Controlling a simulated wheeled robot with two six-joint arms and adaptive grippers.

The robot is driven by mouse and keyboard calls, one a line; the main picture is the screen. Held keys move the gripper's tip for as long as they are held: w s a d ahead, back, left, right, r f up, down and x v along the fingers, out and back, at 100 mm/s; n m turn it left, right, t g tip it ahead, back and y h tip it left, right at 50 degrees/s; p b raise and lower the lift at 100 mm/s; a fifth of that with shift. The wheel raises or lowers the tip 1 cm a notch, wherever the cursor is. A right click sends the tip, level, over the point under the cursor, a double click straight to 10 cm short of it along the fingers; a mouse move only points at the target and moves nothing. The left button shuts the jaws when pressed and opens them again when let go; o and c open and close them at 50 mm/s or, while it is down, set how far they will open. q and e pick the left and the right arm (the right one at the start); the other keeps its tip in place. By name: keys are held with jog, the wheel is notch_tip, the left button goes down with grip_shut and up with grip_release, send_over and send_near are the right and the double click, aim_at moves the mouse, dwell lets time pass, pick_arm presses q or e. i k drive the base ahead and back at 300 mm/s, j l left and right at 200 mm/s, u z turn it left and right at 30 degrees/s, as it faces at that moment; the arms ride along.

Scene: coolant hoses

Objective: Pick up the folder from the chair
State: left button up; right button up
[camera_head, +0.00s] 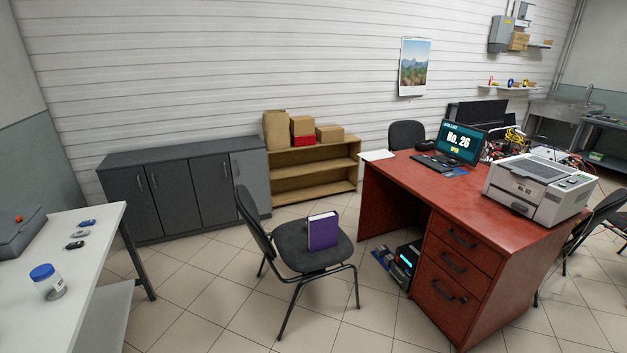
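A purple folder (323,231) with pale page edges stands upright on the seat of a dark grey chair (290,246). The chair stands on the tiled floor in the middle of the view, its backrest to the left of the folder. Nothing touches the folder except the seat under it. Neither of my grippers shows in the head view.
A red-brown desk (402,185) with drawers, a monitor (459,144) and a printer (540,188) stands right of the chair. A white table (85,262) is at the left. Dark cabinets (185,195) and a wooden shelf (315,183) line the wall. Tiled floor (205,300) is clear in front.

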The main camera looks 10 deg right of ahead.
aim_at(323, 229)
jog(key=i, duration=0.8)
jog(key=i+l+u, duration=0.1)
jog(key=i, duration=0.65)
jog(key=i+l, duration=0.2)
jog(key=i, duration=0.6)
jog(key=i+u, duration=0.2)
jog(key=k+j, duration=0.05)
jog(key=k, duration=0.05)
